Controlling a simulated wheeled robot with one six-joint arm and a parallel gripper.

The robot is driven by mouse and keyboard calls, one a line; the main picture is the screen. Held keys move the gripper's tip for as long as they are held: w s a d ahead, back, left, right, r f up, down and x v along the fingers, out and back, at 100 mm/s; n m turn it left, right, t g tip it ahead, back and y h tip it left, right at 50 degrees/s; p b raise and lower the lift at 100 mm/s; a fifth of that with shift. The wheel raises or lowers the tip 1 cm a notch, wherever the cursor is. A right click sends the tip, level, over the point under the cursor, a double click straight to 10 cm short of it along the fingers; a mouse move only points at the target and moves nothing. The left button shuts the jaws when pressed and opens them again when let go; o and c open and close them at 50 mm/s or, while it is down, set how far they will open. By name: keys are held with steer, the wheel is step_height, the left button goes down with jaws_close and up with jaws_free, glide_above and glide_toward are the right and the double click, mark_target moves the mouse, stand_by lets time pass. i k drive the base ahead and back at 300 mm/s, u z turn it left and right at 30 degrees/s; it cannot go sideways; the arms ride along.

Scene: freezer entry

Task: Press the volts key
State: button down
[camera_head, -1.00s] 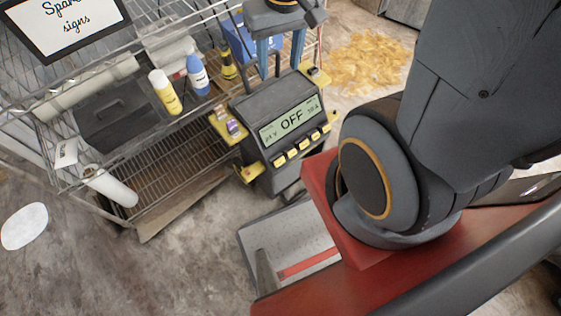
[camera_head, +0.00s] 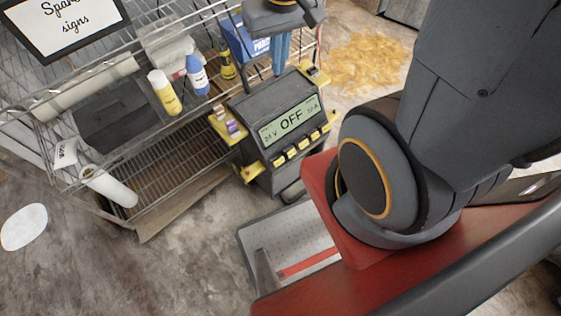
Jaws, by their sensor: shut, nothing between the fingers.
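The dark grey charger-like unit (camera_head: 262,115) stands beside the wire shelf. Its tilted green display (camera_head: 289,120) shows a large OFF, with small text that looks like 24 V on the left and 12 A on the right. A row of small dark and yellow keys (camera_head: 292,153) runs below the display. Their labels are too small to read, so I cannot tell which is the volts key. My gripper (camera_head: 280,69) has its two blue fingers together, pointing down near the unit's upper back edge. It is empty and appears apart from the keys.
The wire shelf (camera_head: 182,164) on the left holds a yellow bottle (camera_head: 165,95), a blue bottle (camera_head: 197,75) and a dark case (camera_head: 112,118). A blue box (camera_head: 240,38) is behind the unit. Yellow-brown debris (camera_head: 365,62) lies on the floor at the back.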

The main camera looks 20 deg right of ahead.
mark_target(278, 161)
steer(key=u, duration=0.35)
steer(key=k, duration=0.45)
steer(key=u, duration=0.65)
steer(key=k, duration=1.45)
steer(key=z, duration=0.5)
